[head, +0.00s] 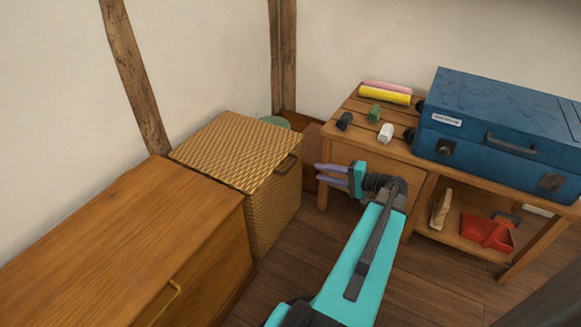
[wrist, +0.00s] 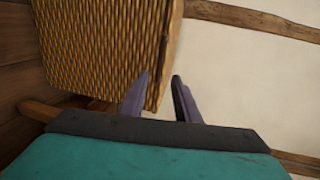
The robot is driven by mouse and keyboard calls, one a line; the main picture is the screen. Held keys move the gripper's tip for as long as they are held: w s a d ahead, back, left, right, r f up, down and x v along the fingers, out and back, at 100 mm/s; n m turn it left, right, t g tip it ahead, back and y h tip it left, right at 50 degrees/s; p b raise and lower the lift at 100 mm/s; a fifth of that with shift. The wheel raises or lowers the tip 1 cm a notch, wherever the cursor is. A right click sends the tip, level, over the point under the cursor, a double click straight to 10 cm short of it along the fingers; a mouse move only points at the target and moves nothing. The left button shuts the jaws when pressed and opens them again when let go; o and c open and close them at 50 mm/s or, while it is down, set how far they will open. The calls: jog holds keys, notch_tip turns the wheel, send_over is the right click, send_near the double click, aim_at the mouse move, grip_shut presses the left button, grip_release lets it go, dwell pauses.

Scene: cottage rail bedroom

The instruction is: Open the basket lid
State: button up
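The woven wicker basket (head: 274,216) stands against the wall, left of the middle in the head view. Its lid (head: 232,148) is closed and lies flat on top. A dark handle (head: 287,164) sits at the lid's right edge. My gripper (head: 318,172) is open and empty, just right of the basket, with its purple fingers pointing toward the handle side. A gap shows between the fingers and the basket in the head view. In the wrist view the woven basket (wrist: 98,45) fills the upper left, beyond the left fingertip; the handle is not clear there.
A wooden chest (head: 115,240) stands close to the basket's left side. On the right, a wooden bench (head: 400,172) carries a blue toolbox (head: 500,125) and small items. A red dustpan (head: 487,233) is on its lower shelf. Floor (head: 290,262) shows between basket and bench.

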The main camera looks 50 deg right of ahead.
aim_at(291, 166)
jog(key=shift+b+x, duration=1.9)
jog(key=shift+x, duration=5)
jog(key=shift+c, duration=0.4)
grip_shut()
